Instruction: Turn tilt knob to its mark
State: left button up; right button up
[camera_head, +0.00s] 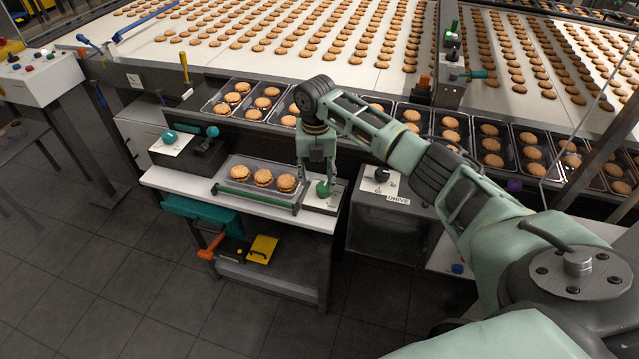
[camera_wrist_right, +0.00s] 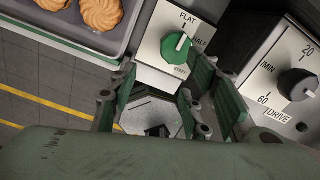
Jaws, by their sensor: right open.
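The green tilt knob (camera_head: 323,189) sits on a small white plate at the right end of the white bench. In the right wrist view the knob (camera_wrist_right: 175,50) has a white pointer line aimed up toward the "FLAT" label (camera_wrist_right: 189,17). Labels that seem to read "HALF" and "STEEP" stand at its right and below, partly covered. My right gripper (camera_head: 317,175) points down over the knob plate. In the wrist view its green finger pads (camera_wrist_right: 160,82) are apart, with the knob just beyond them; contact cannot be told. My left gripper is not in view.
A clear tray (camera_head: 227,172) with three biscuit stacks lies left of the knob, behind a green bar. A grey DRIVE box with a black knob (camera_head: 381,175) stands close at right. Biscuit trays and the conveyor (camera_head: 345,52) lie behind. Open floor is in front.

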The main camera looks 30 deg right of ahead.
aim_at(322, 187)
jog(key=shift+w+d+r+n, duration=0.2)
jog(key=shift+w+d+r, duration=0.05)
jog(key=shift+d+r, duration=0.35)
jog(key=shift+w+d+r+n, duration=0.2)
jog(key=shift+d+r, duration=0.3)
jog(key=shift+r, duration=0.05)
jog(key=shift+f, duration=0.25)
notch_tip(322, 187, down, 7)
jog(key=shift+f+p, duration=0.1)
jog(key=shift+p, duration=0.55)
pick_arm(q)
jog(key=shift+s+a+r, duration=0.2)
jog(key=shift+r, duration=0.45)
pick_arm(e)
jog(key=c, duration=1)
